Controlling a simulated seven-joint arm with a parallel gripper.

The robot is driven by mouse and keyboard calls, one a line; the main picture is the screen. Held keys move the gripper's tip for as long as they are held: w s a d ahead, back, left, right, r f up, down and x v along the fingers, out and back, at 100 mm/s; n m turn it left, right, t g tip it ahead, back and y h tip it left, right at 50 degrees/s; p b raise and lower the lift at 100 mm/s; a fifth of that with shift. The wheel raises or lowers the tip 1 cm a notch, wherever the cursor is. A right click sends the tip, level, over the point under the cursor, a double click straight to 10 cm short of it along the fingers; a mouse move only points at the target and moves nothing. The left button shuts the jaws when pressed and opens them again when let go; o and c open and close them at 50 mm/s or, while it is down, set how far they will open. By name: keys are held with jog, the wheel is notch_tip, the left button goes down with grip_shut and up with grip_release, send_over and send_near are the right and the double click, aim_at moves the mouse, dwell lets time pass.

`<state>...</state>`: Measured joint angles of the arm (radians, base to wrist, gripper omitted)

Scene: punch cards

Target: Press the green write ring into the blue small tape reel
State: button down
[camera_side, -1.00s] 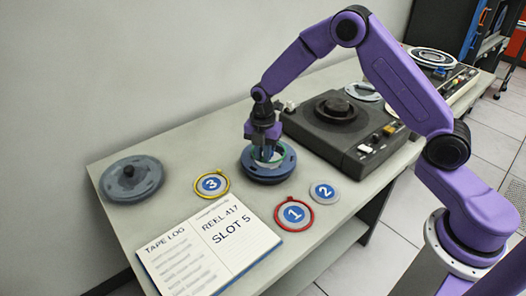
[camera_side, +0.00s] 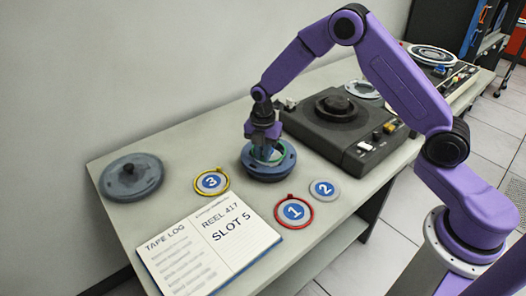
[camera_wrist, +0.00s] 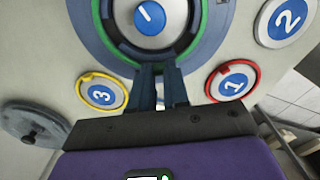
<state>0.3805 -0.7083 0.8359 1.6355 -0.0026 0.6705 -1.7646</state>
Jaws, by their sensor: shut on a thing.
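The blue small tape reel (camera_side: 268,174) lies flat on the table in front of the dark tape deck. The green write ring (camera_side: 281,149) is at the reel's centre, around its hub, and shows as a green band in the wrist view (camera_wrist: 112,40). My gripper (camera_side: 266,156) points down over the reel and is shut on the ring's near edge; its fingers show in the wrist view (camera_wrist: 162,75). The fingers hide part of the ring. I cannot tell whether the ring sits fully down in the reel.
A yellow-edged ring marked 3 (camera_side: 212,182), a red ring marked 1 (camera_side: 294,212) and a grey ring marked 2 (camera_side: 324,190) lie near the reel. An open log book (camera_side: 210,245) reads "REEL 417 SLOT 5". A grey reel (camera_side: 132,177) lies left; the tape deck (camera_side: 340,120) stands behind.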

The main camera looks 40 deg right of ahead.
jog(key=shift+f, duration=0.8)
jog(key=c, duration=1)
grip_release()
jog(key=shift+c, duration=1.2)
jog(key=shift+r, duration=3.95)
